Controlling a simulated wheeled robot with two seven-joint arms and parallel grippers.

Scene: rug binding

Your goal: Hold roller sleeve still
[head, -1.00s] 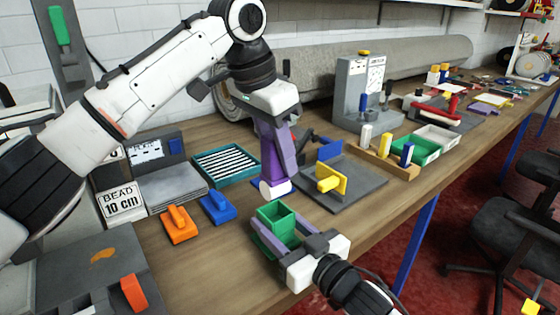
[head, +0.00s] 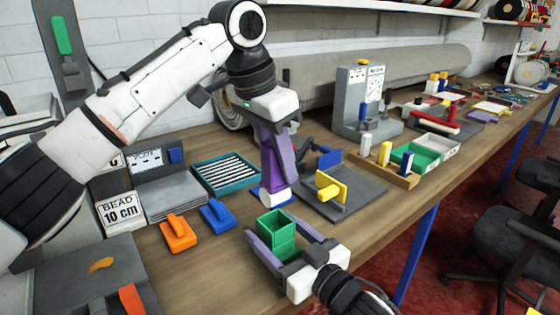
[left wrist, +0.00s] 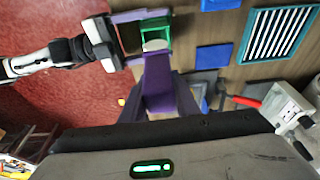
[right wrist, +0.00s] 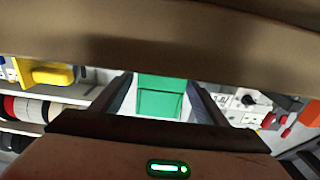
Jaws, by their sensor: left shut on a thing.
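My left gripper (head: 277,182) points down over the bench with its purple fingers shut on a white roller sleeve (head: 277,199). Only the lower part of the sleeve shows below the fingers. The sleeve's pale round end also shows in the left wrist view (left wrist: 155,45). A green open-topped box (head: 274,226) stands near the bench's front edge, just in front of the sleeve. My right gripper (head: 272,231) is open, one purple finger on each side of the green box. The box also shows between the fingers in the right wrist view (right wrist: 162,98).
An orange block (head: 178,233) and a blue block (head: 217,213) lie to the left. A teal slotted tray (head: 225,174) lies behind them. A grey plate with a yellow bracket (head: 331,187) is to the right. A wooden holder (head: 395,176) stands farther right.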

